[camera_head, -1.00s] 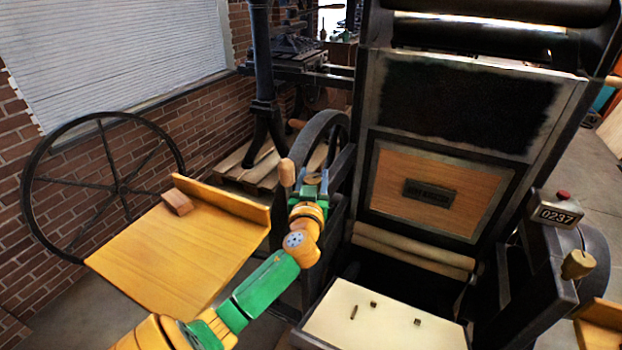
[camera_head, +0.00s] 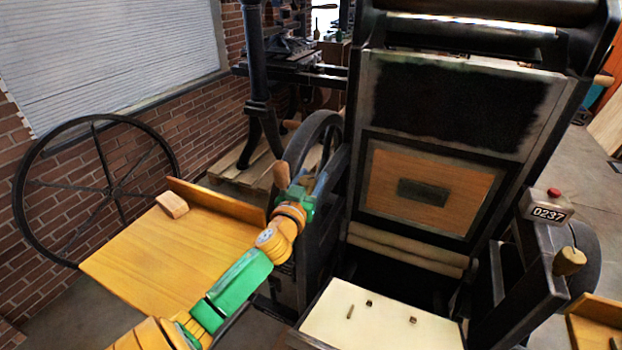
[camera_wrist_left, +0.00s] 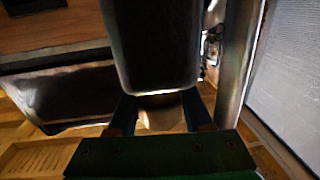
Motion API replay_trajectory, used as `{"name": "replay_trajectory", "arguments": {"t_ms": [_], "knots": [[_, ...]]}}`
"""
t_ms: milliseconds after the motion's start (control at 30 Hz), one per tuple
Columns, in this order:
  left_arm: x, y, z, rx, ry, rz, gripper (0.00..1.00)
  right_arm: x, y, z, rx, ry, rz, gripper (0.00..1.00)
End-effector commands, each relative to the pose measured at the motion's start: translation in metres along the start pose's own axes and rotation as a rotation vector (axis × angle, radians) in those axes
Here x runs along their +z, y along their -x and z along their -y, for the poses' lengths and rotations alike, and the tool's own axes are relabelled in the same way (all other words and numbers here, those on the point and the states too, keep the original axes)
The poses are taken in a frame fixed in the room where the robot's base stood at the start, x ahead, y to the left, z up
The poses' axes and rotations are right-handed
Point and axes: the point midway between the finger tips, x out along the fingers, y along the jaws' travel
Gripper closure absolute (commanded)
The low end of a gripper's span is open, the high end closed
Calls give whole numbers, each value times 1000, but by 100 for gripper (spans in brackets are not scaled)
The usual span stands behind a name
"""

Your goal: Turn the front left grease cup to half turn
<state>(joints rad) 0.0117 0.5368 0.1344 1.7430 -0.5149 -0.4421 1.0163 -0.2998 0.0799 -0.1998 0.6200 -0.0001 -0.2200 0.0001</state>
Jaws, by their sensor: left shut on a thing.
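My left gripper (camera_head: 306,184) reaches in from the lower left to the left side of the press, beside the wooden flywheel handle. In the left wrist view a tan, brass-like grease cup (camera_wrist_left: 162,117) sits between the two dark fingers, just below a big dark rounded part. The fingers are shut on it. In the head view the cup is mostly hidden by the gripper, so its turn angle cannot be read. My right gripper is out of view.
A wooden feed board (camera_head: 165,262) with a small wood block (camera_head: 172,205) lies left of my arm. The flywheel (camera_head: 322,135) and its wooden handle (camera_head: 282,175) stand close to the gripper. A cream plate (camera_head: 380,322) holds small pieces. A 0237 counter (camera_head: 549,213) is right.

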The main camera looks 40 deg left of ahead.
Motion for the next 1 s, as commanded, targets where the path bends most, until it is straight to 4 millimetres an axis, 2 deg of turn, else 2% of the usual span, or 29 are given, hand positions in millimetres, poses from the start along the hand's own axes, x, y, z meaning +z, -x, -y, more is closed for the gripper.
{"name": "replay_trajectory", "arguments": {"t_ms": [33, 67, 467, 633, 900, 967, 1000], "knots": [[0, 0, 0, 0, 0, 0, 42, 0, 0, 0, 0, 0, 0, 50], [0, 0, 0, 0, 0, 0, 37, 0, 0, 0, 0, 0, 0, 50], [1, 0, 0, -29, 1, 0, 37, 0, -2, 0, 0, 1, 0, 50], [0, 0, 5, -232, 3, -1, 37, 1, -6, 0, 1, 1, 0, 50], [-3, 5, 16, -622, 0, -2, 37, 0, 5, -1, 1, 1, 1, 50], [-3, 6, 17, -685, 1, -2, 37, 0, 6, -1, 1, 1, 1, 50], [2, 12, 13, -686, 2, -3, 37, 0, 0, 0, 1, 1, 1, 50]]}}
